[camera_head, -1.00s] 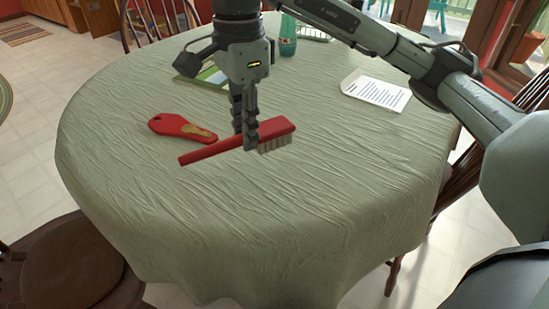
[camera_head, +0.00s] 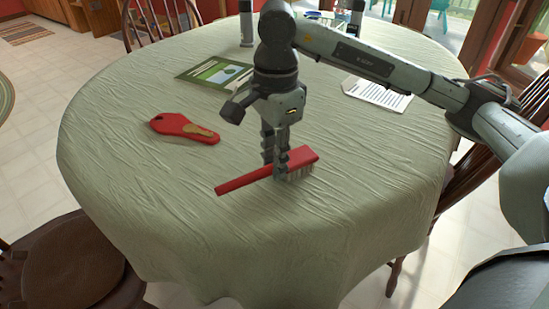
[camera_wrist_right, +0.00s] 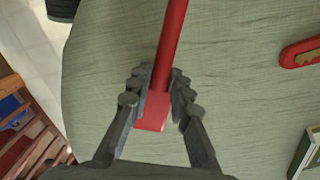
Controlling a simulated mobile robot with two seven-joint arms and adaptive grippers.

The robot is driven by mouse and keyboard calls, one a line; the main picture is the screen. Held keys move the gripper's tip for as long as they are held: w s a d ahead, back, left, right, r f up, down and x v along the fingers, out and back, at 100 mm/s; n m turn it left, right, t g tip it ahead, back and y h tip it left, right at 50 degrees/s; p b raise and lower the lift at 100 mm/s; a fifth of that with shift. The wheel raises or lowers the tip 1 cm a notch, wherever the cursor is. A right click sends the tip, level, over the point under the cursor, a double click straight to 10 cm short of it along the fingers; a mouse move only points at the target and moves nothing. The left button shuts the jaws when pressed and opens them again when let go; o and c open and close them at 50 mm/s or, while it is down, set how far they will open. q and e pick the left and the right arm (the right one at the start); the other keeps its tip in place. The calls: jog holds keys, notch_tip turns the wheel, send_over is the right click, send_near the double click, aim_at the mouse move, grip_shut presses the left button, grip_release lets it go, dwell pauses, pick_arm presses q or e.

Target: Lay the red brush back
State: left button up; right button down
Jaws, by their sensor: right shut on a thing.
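The red brush (camera_head: 245,181) has a long red handle and pale bristles under its head. My right gripper (camera_head: 277,175) is shut on it near the head, pointing down over the middle of the table. The handle points left and slightly toward the front, with the bristles facing down. I cannot tell whether the bristles touch the cloth. In the right wrist view the brush (camera_wrist_right: 172,45) runs between the fingers (camera_wrist_right: 158,95), with its handle toward the top. My left gripper is not in view.
A red flat object with a brown patch (camera_head: 184,128) lies left of the brush. A green-covered book (camera_head: 215,73) and a white printed sheet (camera_head: 377,93) lie farther back. The front of the green-clothed table (camera_head: 180,235) is clear. Chairs stand around it.

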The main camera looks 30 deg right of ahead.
jog(key=shift+f, duration=0.1)
jog(key=c, duration=1.5)
grip_release()
jog(key=shift+c, duration=0.2)
jog(key=shift+o, duration=0.7)
notch_tip(320, 180, up, 7)
jog(key=shift+w+d+f, duration=0.1)
jog(key=shift+f, duration=0.05)
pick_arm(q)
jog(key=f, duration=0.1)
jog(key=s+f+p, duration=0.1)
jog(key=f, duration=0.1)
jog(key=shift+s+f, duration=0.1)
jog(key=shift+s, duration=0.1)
pick_arm(e)
notch_tip(320, 180, up, 6)
jog(key=shift+f, duration=0.2)
